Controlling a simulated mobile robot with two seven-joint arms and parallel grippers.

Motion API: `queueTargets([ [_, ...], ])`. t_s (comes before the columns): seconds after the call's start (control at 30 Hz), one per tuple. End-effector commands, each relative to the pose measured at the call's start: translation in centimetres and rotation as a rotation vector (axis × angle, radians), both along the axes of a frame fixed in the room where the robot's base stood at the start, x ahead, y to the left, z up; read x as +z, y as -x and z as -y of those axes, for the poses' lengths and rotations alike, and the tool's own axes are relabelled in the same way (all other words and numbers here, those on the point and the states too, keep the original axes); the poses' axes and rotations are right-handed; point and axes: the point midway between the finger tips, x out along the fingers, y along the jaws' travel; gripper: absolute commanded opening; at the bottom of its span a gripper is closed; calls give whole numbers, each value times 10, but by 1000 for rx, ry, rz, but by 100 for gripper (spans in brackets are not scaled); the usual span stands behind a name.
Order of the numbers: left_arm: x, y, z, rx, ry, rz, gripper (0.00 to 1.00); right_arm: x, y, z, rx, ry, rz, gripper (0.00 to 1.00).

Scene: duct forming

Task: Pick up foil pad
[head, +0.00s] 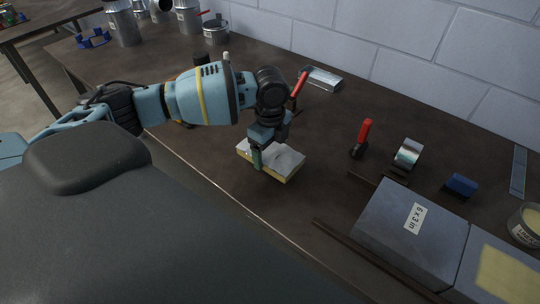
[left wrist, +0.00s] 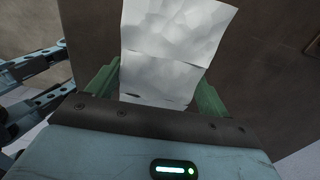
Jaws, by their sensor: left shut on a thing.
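The foil pad (head: 287,161) is a pale, crinkled silver sheet with a yellowish edge, near the front edge of the dark workbench in the head view. My left gripper (head: 257,158) points down at the pad's left part and is shut on it. In the left wrist view the foil pad (left wrist: 170,45) runs between the two green fingers (left wrist: 158,92) and away from the palm. Whether the pad is clear of the bench is hard to tell. My right gripper is not in view.
A grey block (head: 400,239) labelled "6 x 3 in" stands right on the workbench (head: 225,185). A red-handled clamp (head: 362,138), a metal ring (head: 408,153) and a blue block (head: 461,186) lie behind it. Metal pots (head: 215,32) stand at the back left.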

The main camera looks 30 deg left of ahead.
Motion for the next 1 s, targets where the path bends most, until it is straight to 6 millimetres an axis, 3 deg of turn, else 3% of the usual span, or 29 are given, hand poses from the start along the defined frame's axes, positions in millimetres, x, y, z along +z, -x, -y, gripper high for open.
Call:
queueTargets([
  [0.03,7,3,1,-2,1,1,56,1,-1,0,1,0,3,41],
  [0.6,18,121,56,-4,1,2,56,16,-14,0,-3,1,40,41],
  [0.8,19,140,65,-1,-1,1,56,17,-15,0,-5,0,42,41],
  [1.0,19,146,67,0,-1,0,56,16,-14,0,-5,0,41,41],
])
